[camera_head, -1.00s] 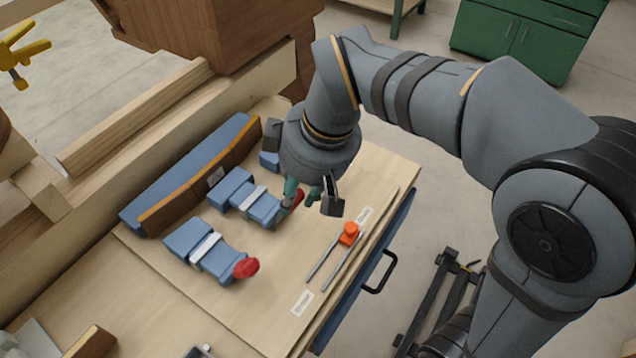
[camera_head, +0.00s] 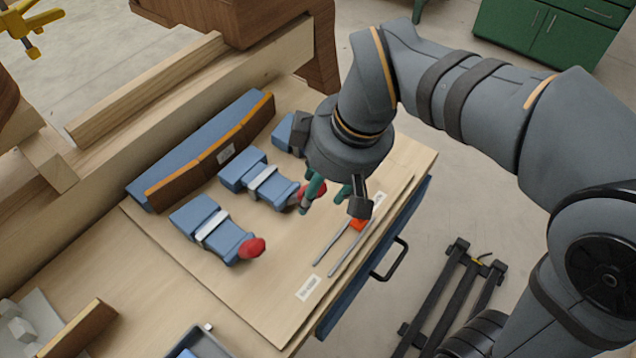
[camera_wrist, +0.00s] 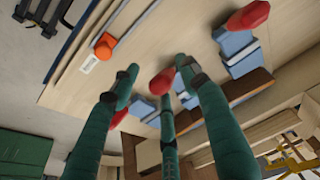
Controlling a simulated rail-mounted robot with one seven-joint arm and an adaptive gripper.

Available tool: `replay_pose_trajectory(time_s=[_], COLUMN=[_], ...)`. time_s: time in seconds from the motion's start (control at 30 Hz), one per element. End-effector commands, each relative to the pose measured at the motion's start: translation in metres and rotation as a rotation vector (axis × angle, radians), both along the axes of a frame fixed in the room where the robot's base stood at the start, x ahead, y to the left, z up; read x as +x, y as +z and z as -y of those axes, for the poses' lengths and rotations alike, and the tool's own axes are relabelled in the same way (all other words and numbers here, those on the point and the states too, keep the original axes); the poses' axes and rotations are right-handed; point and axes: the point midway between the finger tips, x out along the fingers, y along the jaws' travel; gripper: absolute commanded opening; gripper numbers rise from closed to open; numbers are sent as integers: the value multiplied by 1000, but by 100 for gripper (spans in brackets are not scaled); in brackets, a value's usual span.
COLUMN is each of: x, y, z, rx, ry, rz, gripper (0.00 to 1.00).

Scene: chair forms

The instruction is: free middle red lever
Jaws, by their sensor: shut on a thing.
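The middle red lever (camera_head: 309,191) sits at the end of a blue clamp block with a white band (camera_head: 266,182). In the wrist view this red lever (camera_wrist: 163,82) shows among the green fingers. My gripper (camera_head: 329,192) is shut on it, with one finger beside the knob in the head view and partly covering it. The near red lever (camera_head: 252,248) is on a second blue clamp (camera_head: 212,228) and also shows in the wrist view (camera_wrist: 246,16). A third red lever (camera_wrist: 117,120) shows in the wrist view; in the head view my gripper hides it.
An orange slider (camera_head: 358,225) with thin metal rods lies right of the clamps on the wooden board (camera_head: 262,300). A long blue and brown bar (camera_head: 205,155) lies behind the clamps. A black drawer handle (camera_head: 392,262) is at the bench's right side.

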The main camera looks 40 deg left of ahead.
Motion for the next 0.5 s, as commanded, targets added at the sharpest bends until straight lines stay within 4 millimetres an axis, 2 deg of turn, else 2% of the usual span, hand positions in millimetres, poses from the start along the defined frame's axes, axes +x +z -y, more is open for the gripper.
replay_pose_trajectory(time_s=[0.03,0.13,0.5], x=[3,3,0], y=[-7,-6,2], z=[6,6,3], rx=[-23,-22,-7], ry=[-10,-9,0], rz=[-1,-1,-1], gripper=[40,45,45])
